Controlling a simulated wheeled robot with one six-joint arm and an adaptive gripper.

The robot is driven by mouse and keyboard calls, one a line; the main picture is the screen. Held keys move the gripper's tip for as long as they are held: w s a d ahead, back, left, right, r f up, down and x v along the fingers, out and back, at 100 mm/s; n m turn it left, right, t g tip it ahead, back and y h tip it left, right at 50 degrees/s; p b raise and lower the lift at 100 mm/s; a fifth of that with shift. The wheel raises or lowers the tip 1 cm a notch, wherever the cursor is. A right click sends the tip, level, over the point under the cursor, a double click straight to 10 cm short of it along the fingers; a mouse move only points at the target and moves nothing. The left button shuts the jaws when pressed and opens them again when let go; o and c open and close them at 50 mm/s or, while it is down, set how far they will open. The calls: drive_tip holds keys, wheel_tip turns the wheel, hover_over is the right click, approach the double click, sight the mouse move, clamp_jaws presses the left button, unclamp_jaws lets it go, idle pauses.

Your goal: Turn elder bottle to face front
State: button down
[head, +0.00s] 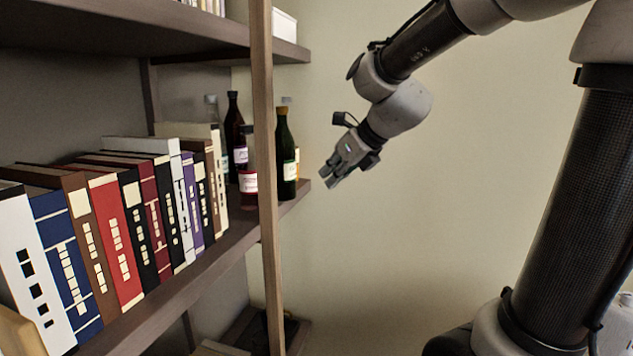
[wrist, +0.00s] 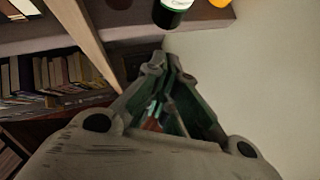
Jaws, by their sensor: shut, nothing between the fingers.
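Several bottles stand at the far end of the middle shelf: a dark green bottle (head: 286,150) with a pale label on its right side, a dark bottle with a red-and-white label (head: 248,182), and a tall dark bottle (head: 233,115) behind. No label is readable, so I cannot tell which is the elder bottle. My gripper (head: 331,180) is shut and empty, off the shelf's end to the right of the bottles. In the wrist view my fingers (wrist: 166,66) meet at their tips, and a dark bottle's labelled lower part (wrist: 174,5) shows above them.
A wooden upright (head: 264,120) stands in front of the bottles and partly hides them. A row of books (head: 120,220) fills the shelf to the left. An orange object (wrist: 219,3) is cut off at the wrist view's top. Free room lies right, before the wall (head: 400,240).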

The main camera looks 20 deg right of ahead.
sight(285, 184)
drive_tip(key=w+a+r+x, duration=0.1)
drive_tip(key=r+x, duration=0.1)
drive_tip(key=x, duration=0.9)
drive_tip(key=shift+w+f, duration=0.25)
drive_tip(key=shift+w, duration=0.35)
drive_tip(key=shift+a, duration=0.1)
drive_tip(key=w+a, duration=0.1)
drive_tip(key=w, duration=0.1)
drive_tip(key=w+a, duration=0.1)
drive_tip(key=w, duration=0.1)
drive_tip(key=w+a, duration=0.1)
drive_tip(key=w, duration=0.1)
drive_tip(key=shift+w+a, duration=0.1)
drive_tip(key=shift+w, duration=0.1)
